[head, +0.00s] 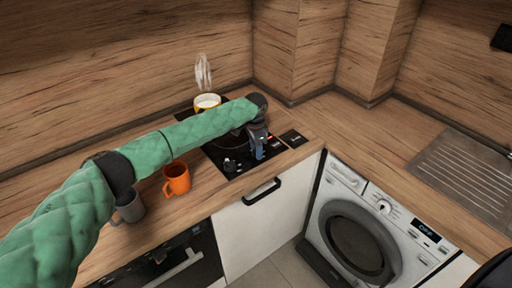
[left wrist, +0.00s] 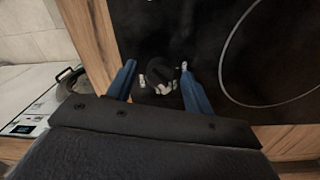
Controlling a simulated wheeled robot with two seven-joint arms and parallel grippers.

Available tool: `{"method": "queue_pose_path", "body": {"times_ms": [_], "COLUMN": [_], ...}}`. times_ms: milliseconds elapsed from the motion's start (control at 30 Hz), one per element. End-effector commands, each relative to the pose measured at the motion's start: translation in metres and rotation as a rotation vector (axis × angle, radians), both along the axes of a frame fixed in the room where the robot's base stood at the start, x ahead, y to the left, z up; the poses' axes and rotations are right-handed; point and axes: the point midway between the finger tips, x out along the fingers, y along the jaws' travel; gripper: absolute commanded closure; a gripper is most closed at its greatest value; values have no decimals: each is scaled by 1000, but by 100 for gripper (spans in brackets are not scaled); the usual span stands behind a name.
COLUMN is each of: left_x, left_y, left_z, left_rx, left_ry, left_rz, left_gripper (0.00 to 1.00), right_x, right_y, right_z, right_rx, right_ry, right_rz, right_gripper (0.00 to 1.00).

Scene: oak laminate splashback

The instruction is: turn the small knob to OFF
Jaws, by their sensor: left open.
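A dark knob (left wrist: 160,78) with pale marks around it sits on the black hob in the left wrist view. My left gripper (left wrist: 158,67) is open, with one blue finger on each side of this knob. I cannot tell whether the fingers touch it. In the head view the left gripper (head: 258,152) points down over the front right part of the hob (head: 215,150) and hides what is beneath it. Another knob (head: 229,164) shows to its left. The knob's setting and label are too small to read. My right gripper is not in view.
A steaming yellow pot (head: 207,103) stands at the back of the hob. An orange mug (head: 177,179) and a grey mug (head: 130,208) stand left of the hob, close to my left arm. A washing machine (head: 365,235) is below the worktop.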

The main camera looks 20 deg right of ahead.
Motion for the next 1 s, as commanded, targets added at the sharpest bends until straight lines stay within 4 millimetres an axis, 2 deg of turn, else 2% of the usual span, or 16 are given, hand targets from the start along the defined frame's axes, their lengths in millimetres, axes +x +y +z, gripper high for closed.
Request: {"method": "queue_pose_path", "body": {"times_ms": [167,267,400,767,1000], "left_x": [0,0,0,1,0], "left_y": [0,0,0,0,0], "left_z": [0,0,0,1,1], "left_rx": [0,0,0,-1,-3], "left_ry": [0,0,0,0,2], "left_rz": [0,0,1,41,181], "left_gripper": [48,64,92,92,92], "right_x": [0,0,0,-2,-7], "right_y": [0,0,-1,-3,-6], "right_z": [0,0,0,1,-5], "right_rx": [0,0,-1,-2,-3], "right_ry": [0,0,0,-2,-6], "right_rz": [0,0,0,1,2], "right_gripper": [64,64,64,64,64]}}
